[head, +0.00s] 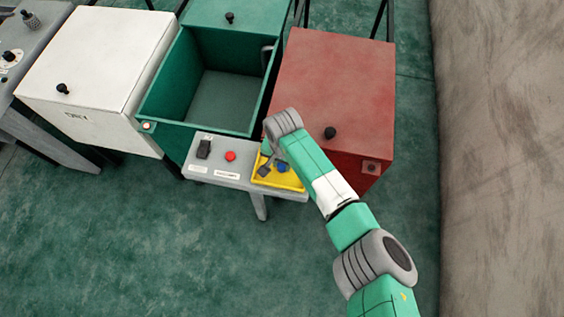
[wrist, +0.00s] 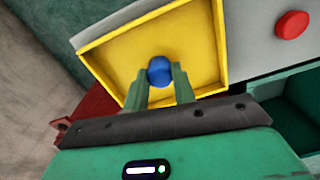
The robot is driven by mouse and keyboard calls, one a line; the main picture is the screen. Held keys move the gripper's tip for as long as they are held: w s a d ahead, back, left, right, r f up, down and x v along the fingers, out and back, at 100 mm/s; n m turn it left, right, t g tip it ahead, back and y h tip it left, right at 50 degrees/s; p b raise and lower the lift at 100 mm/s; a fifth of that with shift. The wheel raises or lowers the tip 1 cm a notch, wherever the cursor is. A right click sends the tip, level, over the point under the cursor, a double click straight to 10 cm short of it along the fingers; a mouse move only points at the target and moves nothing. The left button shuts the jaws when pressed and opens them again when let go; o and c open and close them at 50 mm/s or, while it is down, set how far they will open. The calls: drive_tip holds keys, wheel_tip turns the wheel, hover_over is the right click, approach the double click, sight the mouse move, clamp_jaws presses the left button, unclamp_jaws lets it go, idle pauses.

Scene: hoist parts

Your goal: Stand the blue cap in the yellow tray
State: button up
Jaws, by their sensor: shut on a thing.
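The blue cap (wrist: 160,70) sits between the two green fingers of my gripper (wrist: 160,84) in the wrist view, and the fingers are shut on it. It also shows in the head view as a small blue spot (head: 283,168) over the yellow tray, partly hidden by my arm. The yellow tray (wrist: 203,26) lies under and around the cap in the wrist view. In the head view the tray (head: 290,184) is on the right end of a grey stand. I cannot tell whether the cap touches the tray floor.
The floor in front is clear.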

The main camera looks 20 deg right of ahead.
sight(282, 165)
drive_tip(key=shift+f, duration=0.1)
drive_tip(key=o, duration=0.9)
drive_tip(key=shift+o, duration=0.2)
wheel_tip(282, 165, up, 12)
drive_tip(key=p, duration=0.3)
